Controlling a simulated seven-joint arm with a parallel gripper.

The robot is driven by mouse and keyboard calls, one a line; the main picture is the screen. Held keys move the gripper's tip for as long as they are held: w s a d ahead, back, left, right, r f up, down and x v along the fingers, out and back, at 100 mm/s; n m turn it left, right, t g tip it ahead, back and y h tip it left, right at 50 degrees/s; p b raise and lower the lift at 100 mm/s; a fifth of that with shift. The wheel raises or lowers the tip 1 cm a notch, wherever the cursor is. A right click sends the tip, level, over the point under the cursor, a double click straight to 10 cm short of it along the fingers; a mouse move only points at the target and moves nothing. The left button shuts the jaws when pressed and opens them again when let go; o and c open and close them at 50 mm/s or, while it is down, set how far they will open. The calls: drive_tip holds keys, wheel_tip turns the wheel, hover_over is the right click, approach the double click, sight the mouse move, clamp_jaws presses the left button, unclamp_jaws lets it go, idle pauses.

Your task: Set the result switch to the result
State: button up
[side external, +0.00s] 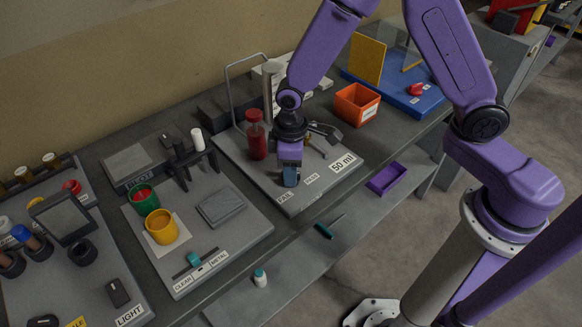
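The result switch panel is on the front part of a grey board (262,180), with a FAIL label (284,196) on the left and a PASS label (309,182) to its right. My gripper (290,178) points down right behind the FAIL label. A dark blue-grey piece shows at its lower end; I cannot tell whether it is a fingertip or the switch knob. The switch itself is mostly hidden by my gripper, so its setting is unclear. Whether the fingers are open or shut does not show.
A red cylinder (257,140) stands left of my gripper, by a wire frame (230,85). A 50 ml label (343,162) lies at the board's right. An orange bin (357,103) is behind. At left are yellow (162,228) and green (144,200) cups and a CLEAN/METAL slider (194,259).

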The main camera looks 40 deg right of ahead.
drive_tip(key=shift+r, duration=0.1)
wheel_tip(320, 180, up, 17)
idle(0.8)
drive_tip(key=shift+r, duration=0.1)
drive_tip(key=s+d+f+n, duration=0.1)
drive_tip(key=s+d, duration=0.5)
drive_tip(key=s, duration=0.5)
drive_tip(key=s+d+n, duration=0.2)
drive_tip(key=s+d, duration=0.4)
drive_tip(key=s, duration=0.5)
drive_tip(key=shift+s+d+f, duration=0.35)
drive_tip(key=shift+s+d, duration=0.05)
drive_tip(key=shift+w, duration=0.15)
idle(2.3)
